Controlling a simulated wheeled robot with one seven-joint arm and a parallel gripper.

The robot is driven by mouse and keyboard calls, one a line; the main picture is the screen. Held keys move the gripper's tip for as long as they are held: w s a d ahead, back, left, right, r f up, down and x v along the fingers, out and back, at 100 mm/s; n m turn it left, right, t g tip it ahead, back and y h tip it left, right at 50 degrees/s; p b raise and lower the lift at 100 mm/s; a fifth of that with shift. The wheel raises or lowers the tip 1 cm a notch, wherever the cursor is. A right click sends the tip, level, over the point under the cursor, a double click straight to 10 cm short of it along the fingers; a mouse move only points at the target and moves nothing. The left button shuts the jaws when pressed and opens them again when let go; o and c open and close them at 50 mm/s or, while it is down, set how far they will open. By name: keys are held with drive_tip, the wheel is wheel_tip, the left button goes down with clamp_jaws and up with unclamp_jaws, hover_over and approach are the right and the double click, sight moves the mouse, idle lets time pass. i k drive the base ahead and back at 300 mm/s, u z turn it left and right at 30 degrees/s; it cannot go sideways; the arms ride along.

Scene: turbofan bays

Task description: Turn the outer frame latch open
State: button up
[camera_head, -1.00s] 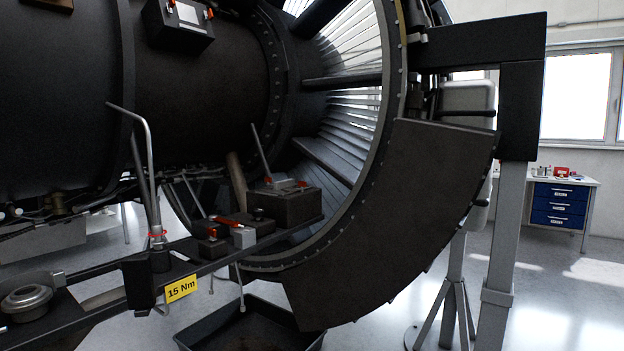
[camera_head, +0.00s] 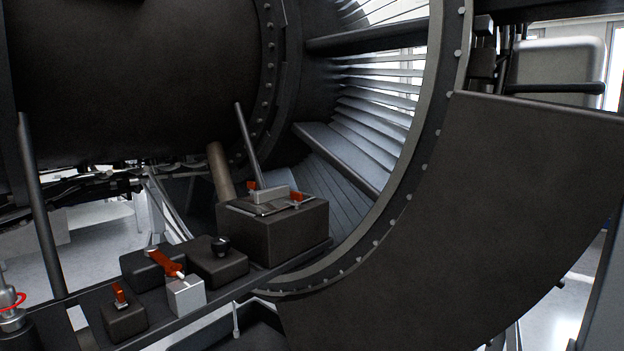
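Several blocks with red parts stand on a dark rail, and I cannot tell which of them is the outer frame latch. A red lever (camera_head: 165,263) lies slanted, its lower end over a light grey block (camera_head: 186,296). A small dark block (camera_head: 125,318) to its left carries a short upright red tab (camera_head: 120,295). A larger dark box (camera_head: 272,232) at the right carries a grey plate with two red tabs and a tall grey rod (camera_head: 248,146). My gripper is not in view.
A dark block with a black knob (camera_head: 221,246) stands between the lever and the larger box. A dark upright bar (camera_head: 40,205) rises at the left. The curved dark panel (camera_head: 500,215) fills the right, and the engine casing (camera_head: 130,80) the upper left.

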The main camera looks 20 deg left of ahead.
sight(298, 196)
drive_tip(key=z, duration=0.05)
drive_tip(key=i, duration=0.45)
drive_tip(key=u, duration=2.1)
